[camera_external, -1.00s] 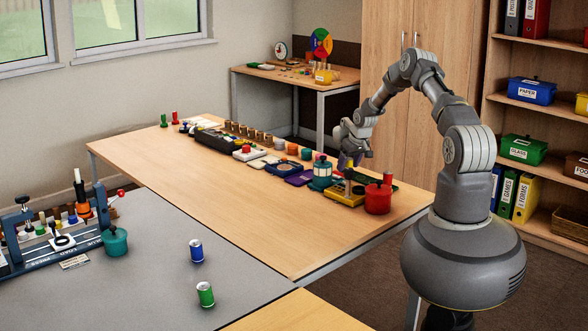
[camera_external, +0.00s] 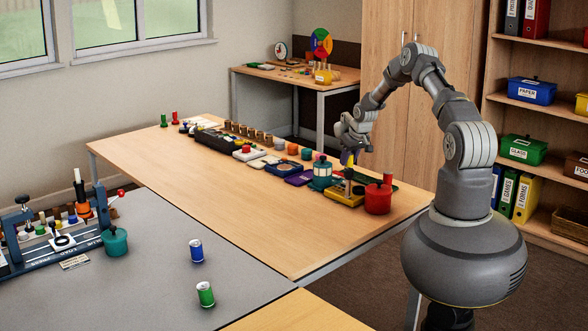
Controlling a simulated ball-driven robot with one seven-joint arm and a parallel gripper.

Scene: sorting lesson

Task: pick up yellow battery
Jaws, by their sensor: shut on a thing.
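A red pot (camera_external: 378,198) stands right of the tray. A row of small items runs along the table's back. A blue can (camera_external: 196,250) and a green can (camera_external: 206,294) stand on the grey table (camera_external: 150,285). The wooden table's front half is clear.

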